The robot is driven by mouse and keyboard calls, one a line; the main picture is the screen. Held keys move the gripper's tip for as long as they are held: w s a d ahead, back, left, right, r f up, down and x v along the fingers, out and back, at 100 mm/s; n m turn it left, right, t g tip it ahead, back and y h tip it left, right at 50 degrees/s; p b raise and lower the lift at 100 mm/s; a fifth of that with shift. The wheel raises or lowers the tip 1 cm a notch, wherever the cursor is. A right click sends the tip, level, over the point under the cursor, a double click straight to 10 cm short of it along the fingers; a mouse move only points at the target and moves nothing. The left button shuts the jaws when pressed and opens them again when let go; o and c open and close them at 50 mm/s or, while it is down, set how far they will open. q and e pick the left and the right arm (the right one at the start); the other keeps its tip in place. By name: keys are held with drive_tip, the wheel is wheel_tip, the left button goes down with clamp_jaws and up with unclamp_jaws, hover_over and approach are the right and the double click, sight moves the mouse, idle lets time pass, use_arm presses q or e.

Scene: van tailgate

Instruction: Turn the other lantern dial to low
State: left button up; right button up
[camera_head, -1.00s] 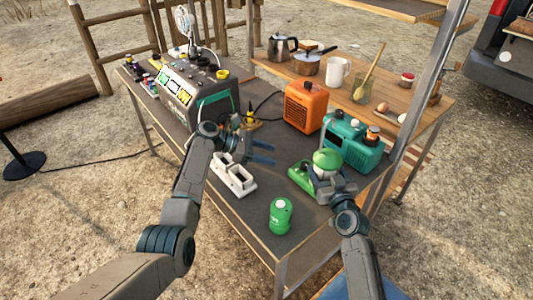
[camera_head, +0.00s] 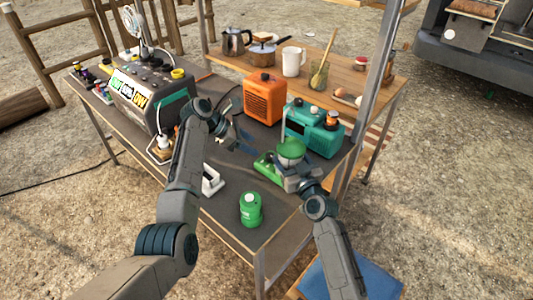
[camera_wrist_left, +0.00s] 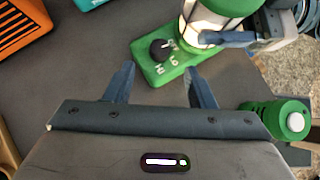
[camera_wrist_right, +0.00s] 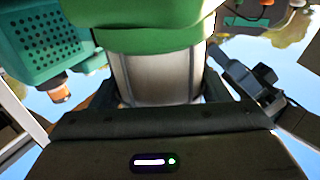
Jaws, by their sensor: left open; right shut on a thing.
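The green lantern (camera_head: 291,148) stands on the table, with a pale globe and a flat green base. In the left wrist view its base (camera_wrist_left: 150,73) carries a black round dial (camera_wrist_left: 160,49) with white HI and LO marks; I cannot tell which mark it points to. My left gripper (camera_head: 245,140) is open and empty. Its fingertips in the left wrist view (camera_wrist_left: 158,70) are apart, with the dial beyond the gap. My right gripper (camera_head: 297,178) is shut around the lantern's globe, which fills the right wrist view (camera_wrist_right: 155,78). The dial is too small to read in the head view.
A green canister (camera_head: 250,209) stands near the table's front edge. An orange heater (camera_head: 265,97) and a teal box (camera_head: 315,128) stand behind the lantern. A grey power station (camera_head: 145,97) fills the left end.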

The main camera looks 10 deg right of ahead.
sight(270, 155)
use_arm(q)
drive_tip(key=x, duration=0.8)
drive_tip(key=shift+s, duration=0.1)
drive_tip(key=c, duration=1)
